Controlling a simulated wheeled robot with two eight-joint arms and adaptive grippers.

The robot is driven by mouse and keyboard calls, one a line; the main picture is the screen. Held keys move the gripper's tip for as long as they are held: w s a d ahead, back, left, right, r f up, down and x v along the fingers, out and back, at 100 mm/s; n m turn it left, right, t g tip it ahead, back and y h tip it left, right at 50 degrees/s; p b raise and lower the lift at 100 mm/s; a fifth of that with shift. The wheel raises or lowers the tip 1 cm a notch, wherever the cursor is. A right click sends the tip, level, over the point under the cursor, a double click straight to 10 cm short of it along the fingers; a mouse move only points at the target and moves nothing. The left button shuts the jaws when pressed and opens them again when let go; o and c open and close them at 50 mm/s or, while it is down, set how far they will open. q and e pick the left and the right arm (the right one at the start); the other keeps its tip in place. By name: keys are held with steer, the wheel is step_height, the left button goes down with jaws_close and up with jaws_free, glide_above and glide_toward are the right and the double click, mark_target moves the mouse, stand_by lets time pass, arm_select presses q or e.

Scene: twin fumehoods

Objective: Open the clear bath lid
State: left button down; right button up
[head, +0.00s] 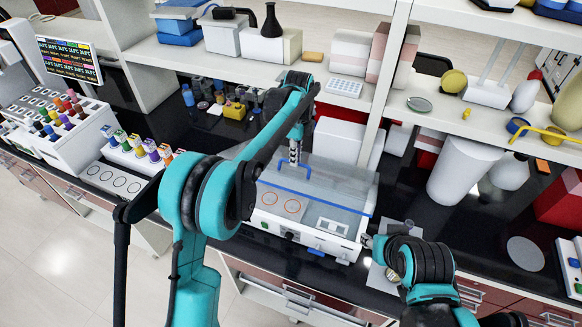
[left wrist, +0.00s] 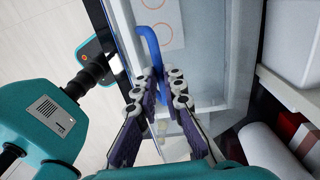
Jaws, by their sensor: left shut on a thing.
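The bath (head: 345,250) is a white box on the black bench in the head view, with orange rings and a small tray inside. Its clear lid (head: 345,187) has a blue edge strip and a blue handle (head: 283,185). I cannot tell how far the lid is tilted. My left gripper (head: 295,160) reaches down over the bath and is shut on the blue handle. In the left wrist view the handle (left wrist: 148,42) runs in between the fingers (left wrist: 165,88). My right gripper (head: 372,243) is beside the bath's right front corner; its fingers are too small to read.
A rack of coloured vials (head: 140,152) stands to the left of the bath. A large white cylinder (head: 462,172) stands to the right. Shelves with glassware and boxes run behind. The bench (head: 480,235) has clear black surface at the right.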

arm_select(q)
steer(key=shift+w+d+r+g+p, duration=0.3)
steer(key=shift+w+r+p, duration=0.15)
steer(key=shift+w, duration=0.3)
steer(key=shift+w+d+r+g+p, duration=0.3)
steer(key=shift+w+r+p, duration=0.15)
steer(key=shift+w, duration=0.3)
steer(key=c, duration=1.6)
jaws_free()
steer(key=shift+w+d+f, duration=0.15)
steer(key=shift+w+f, duration=0.05)
steer(key=shift+w, duration=0.2)
step_height(320, 180, up, 8)
steer(key=shift+w, duration=0.3)
steer(key=shift+f, duration=0.1)
